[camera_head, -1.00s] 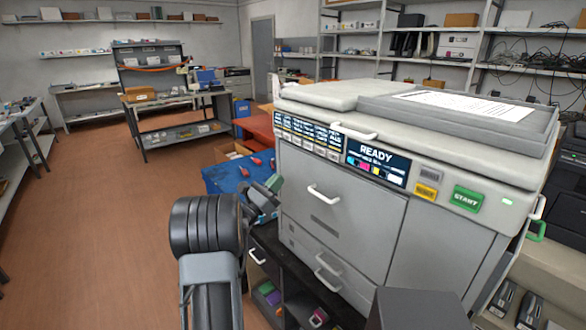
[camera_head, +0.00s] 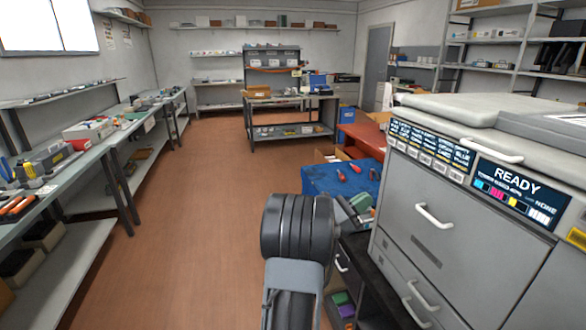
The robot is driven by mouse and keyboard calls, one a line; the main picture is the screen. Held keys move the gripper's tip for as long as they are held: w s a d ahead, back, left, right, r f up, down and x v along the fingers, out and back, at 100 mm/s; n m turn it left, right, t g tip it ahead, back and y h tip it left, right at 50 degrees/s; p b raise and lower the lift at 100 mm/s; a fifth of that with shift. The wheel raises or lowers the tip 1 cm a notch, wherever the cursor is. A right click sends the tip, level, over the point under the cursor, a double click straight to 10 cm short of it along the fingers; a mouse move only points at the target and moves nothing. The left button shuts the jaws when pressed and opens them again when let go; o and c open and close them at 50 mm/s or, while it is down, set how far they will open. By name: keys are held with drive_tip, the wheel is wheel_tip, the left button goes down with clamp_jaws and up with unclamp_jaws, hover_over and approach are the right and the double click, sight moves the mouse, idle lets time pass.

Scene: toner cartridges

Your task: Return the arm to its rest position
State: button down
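My arm, with a black ribbed joint and a grey link, rises from the bottom middle of the head view. Its far end, where my gripper (camera_head: 357,208) seems to be, is a small grey and greenish shape just right of the black joint, close to the printer's left side. The joint partly hides it, and the fingers cannot be made out. I cannot tell whether it is open or holds anything. The large grey printer (camera_head: 430,255) stands at the right, its panel (camera_head: 515,190) reading READY.
A blue-covered surface (camera_head: 322,182) with red-handled tools lies beyond my arm. A long workbench (camera_head: 85,170) runs along the left wall. The brown floor (camera_head: 185,220) between is clear.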

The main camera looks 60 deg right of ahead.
drive_tip(key=s+a+f+m+t+y, duration=0.1)
drive_tip(key=s+a+f+m+y, duration=0.2)
drive_tip(key=f+m+y, duration=0.4)
drive_tip(key=w+a+f+m+t+y+p, duration=0.1)
drive_tip(key=w+a+f+m+t+y, duration=0.35)
drive_tip(key=a, duration=0.65)
drive_tip(key=w+a+m+t+y+p, duration=0.1)
drive_tip(key=w+a+t+y, duration=0.1)
drive_tip(key=w+a+t, duration=0.5)
drive_tip(key=w+a+t+y+p, duration=0.2)
drive_tip(key=w+a+t, duration=0.2)
drive_tip(key=w+a, duration=0.65)
drive_tip(key=a+r+n+t+y, duration=0.1)
drive_tip(key=a+r+t, duration=0.1)
drive_tip(key=a, duration=0.6)
drive_tip(key=a+r+n+t+y+p, duration=0.1)
drive_tip(key=a+r, duration=0.3)
drive_tip(key=a, duration=0.4)
drive_tip(key=shift+a+r+n+t, duration=0.25)
drive_tip(key=shift+r+n+t, duration=0.15)
drive_tip(key=shift+n, duration=0.25)
drive_tip(key=shift+s, duration=0.1)
